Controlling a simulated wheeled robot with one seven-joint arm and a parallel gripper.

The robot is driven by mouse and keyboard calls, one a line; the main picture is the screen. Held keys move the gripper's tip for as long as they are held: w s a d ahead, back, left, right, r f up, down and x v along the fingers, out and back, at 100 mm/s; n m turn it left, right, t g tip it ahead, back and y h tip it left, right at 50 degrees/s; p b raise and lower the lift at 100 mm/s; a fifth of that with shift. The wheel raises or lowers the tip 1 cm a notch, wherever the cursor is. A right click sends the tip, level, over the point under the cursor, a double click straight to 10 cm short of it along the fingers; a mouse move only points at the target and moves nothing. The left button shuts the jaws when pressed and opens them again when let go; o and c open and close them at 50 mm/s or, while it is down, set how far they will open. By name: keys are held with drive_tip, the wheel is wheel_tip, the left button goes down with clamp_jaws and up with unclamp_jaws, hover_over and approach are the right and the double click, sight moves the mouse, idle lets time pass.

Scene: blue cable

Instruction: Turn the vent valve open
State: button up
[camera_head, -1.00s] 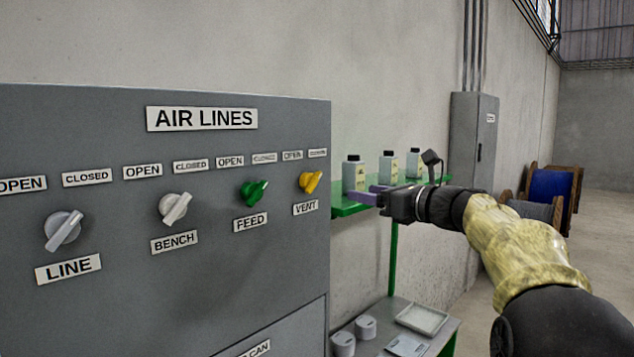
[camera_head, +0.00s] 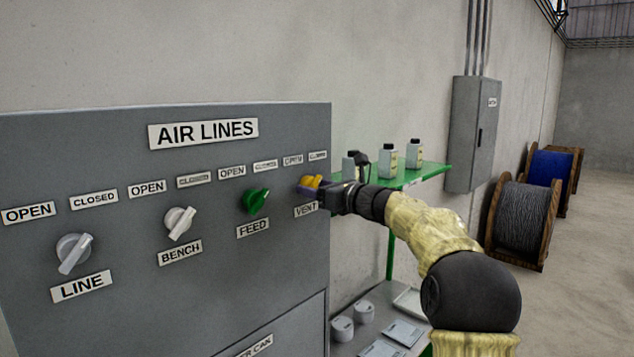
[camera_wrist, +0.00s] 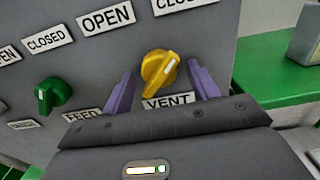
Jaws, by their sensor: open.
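The yellow vent valve (camera_head: 311,182) is on the grey AIR LINES panel at the right end, above the VENT label (camera_head: 306,210). In the wrist view the yellow knob (camera_wrist: 158,73) has a white mark on its handle, which slants up to the right, toward the CLOSED side. My gripper (camera_head: 318,190) is at the valve. In the wrist view its purple fingers (camera_wrist: 159,90) are open, one on each side of the knob, with gaps visible. Whether the fingertips reach past the handle is unclear. In the head view my gripper hides the knob's lower part.
The green FEED valve (camera_head: 256,201) is just left of the vent valve. The BENCH knob (camera_head: 180,223) and LINE knob (camera_head: 74,254) are further left. A green shelf (camera_head: 432,172) with bottles stands right behind my wrist. Cable spools (camera_head: 522,222) stand on the floor at right.

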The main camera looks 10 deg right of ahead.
drive_tip(key=shift+c, duration=0.4)
drive_tip(key=c, duration=0.9)
drive_tip(key=shift+n+b, duration=0.4)
drive_tip(key=shift+b, duration=0.1)
drive_tip(key=shift+d+r+n+b, duration=0.1)
drive_tip(key=shift+n+b, duration=5.05)
drive_tip(key=shift+n, duration=3.45)
